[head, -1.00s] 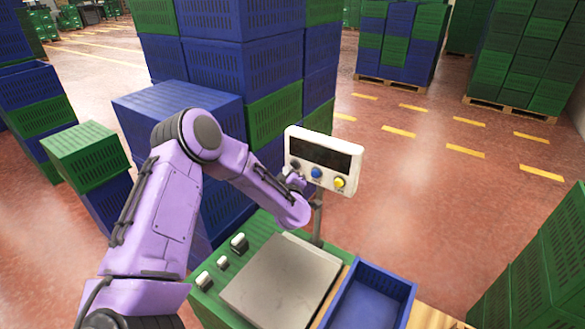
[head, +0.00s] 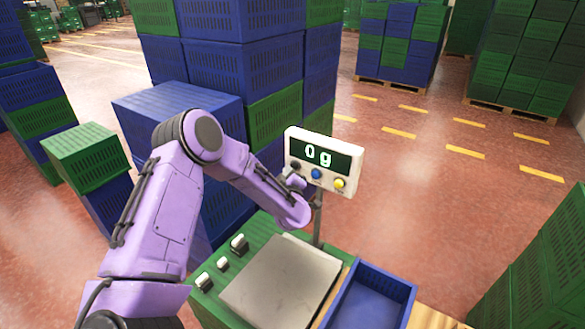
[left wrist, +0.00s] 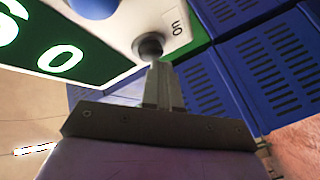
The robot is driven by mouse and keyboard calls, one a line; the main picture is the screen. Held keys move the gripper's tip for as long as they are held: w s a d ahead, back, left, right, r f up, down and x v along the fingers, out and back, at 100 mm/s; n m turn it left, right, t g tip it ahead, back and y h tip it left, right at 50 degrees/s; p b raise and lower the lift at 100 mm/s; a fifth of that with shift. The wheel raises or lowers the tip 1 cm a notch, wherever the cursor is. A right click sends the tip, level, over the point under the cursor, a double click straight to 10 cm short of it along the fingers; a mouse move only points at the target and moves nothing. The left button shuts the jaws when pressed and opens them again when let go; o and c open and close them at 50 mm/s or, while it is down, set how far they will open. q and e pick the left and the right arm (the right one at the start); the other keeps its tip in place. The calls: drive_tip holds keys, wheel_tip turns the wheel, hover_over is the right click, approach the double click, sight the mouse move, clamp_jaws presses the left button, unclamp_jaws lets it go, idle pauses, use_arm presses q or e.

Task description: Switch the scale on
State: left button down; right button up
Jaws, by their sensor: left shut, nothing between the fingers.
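The scale's display head (head: 324,160) stands on a post behind the steel weighing plate (head: 281,281). Its screen (head: 320,156) is lit and reads "0 g". Below the screen are a dark button at the left, a blue button (head: 317,173) and a yellow button (head: 339,183). My left gripper (head: 293,181) is shut and empty, with its tips at the dark button. In the left wrist view the shut fingers (left wrist: 163,88) reach the dark round button (left wrist: 149,46), which is labelled "on". They appear to touch it. My right gripper is not in view.
A blue crate (head: 405,285) stands right of the plate. Three small light-topped objects (head: 222,264) sit on the green surface left of it. Stacked blue and green crates (head: 245,65) rise close behind the scale. Open floor lies to the right.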

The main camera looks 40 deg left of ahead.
use_arm(q)
drive_tip(key=shift+s+d, duration=0.1)
drive_tip(key=shift+s, duration=0.6)
drive_tip(key=s+p, duration=0.1)
drive_tip(key=s, duration=0.2)
drive_tip(key=s+p, duration=0.1)
drive_tip(key=s, duration=0.1)
drive_tip(key=shift+d+p, duration=0.3)
idle(0.4)
drive_tip(key=s+d+f+m+g+h+b, duration=0.1)
drive_tip(key=s+d+f+m+h, duration=0.1)
drive_tip(key=d+f, duration=0.25)
drive_tip(key=s+d+f+m+g+h, duration=0.1)
drive_tip(key=s+d+f+m+h, duration=0.15)
drive_tip(key=f, duration=0.25)
drive_tip(key=s+d+f+m+g+h+b, duration=0.1)
drive_tip(key=s+d+f+m+g, duration=0.1)
drive_tip(key=s+f, duration=0.4)
drive_tip(key=s+d+f+m+g+h+b, duration=0.1)
drive_tip(key=s+f, duration=0.5)
drive_tip(key=s, duration=0.6)
drive_tip(key=s+d+f+m+g+h+b, duration=0.2)
drive_tip(key=s+d+f+m+g, duration=0.2)
drive_tip(key=s, duration=0.6)
drive_tip(key=d+f, duration=0.2)
drive_tip(key=shift+d, duration=0.4)
